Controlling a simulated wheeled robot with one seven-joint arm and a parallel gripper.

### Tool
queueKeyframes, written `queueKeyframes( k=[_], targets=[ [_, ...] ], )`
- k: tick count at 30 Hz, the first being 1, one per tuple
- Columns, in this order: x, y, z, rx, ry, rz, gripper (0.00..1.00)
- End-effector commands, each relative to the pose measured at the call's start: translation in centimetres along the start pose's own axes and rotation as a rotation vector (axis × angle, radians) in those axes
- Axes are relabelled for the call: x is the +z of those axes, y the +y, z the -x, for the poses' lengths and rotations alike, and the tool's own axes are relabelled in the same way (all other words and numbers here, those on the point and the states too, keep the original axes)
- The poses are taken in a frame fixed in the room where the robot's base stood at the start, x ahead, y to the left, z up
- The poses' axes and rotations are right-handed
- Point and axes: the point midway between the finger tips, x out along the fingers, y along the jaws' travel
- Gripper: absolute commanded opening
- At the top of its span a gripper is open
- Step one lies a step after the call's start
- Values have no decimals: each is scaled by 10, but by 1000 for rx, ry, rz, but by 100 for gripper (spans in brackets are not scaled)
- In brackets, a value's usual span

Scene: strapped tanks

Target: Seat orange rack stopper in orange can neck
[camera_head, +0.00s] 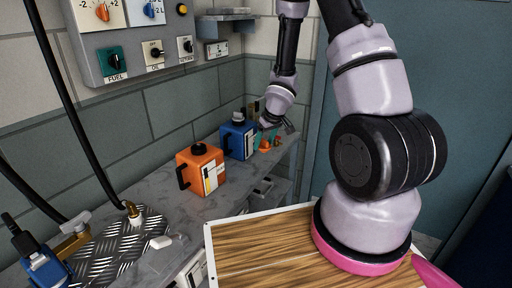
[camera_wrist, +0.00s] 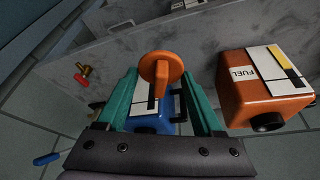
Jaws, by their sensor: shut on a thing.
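The orange can (camera_head: 200,170) stands on the grey counter, with a black neck or cap (camera_head: 199,148) on top. In the wrist view the can (camera_wrist: 240,97) is at the right, labelled FUEL, its black round neck (camera_wrist: 268,122) facing the lower right; I cannot tell whether it is open. My gripper (camera_head: 268,134), with green fingers (camera_wrist: 160,80), is shut on an orange stopper (camera_wrist: 162,69) with a round disc and a flat grip. It is beyond the blue can in the head view, apart from the orange can. The stopper's lower end is partly hidden.
The blue can (camera_head: 238,140) stands behind the orange can; it also shows under my fingers in the wrist view (camera_wrist: 150,124). A small red and brass item (camera_wrist: 83,73) lies to the left. A switch panel (camera_head: 140,30) hangs above the counter. A wood-topped surface (camera_head: 260,245) is in front.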

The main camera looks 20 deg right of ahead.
Motion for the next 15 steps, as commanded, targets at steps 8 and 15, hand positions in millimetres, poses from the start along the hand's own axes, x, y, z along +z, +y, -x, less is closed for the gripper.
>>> queueKeyframes(
  k=[8, 15],
  targets=[
    [-10, 1, 21, 80, 19, -196, 14],
    [-34, -47, 21, 39, 11, -125, 14]
  ],
)
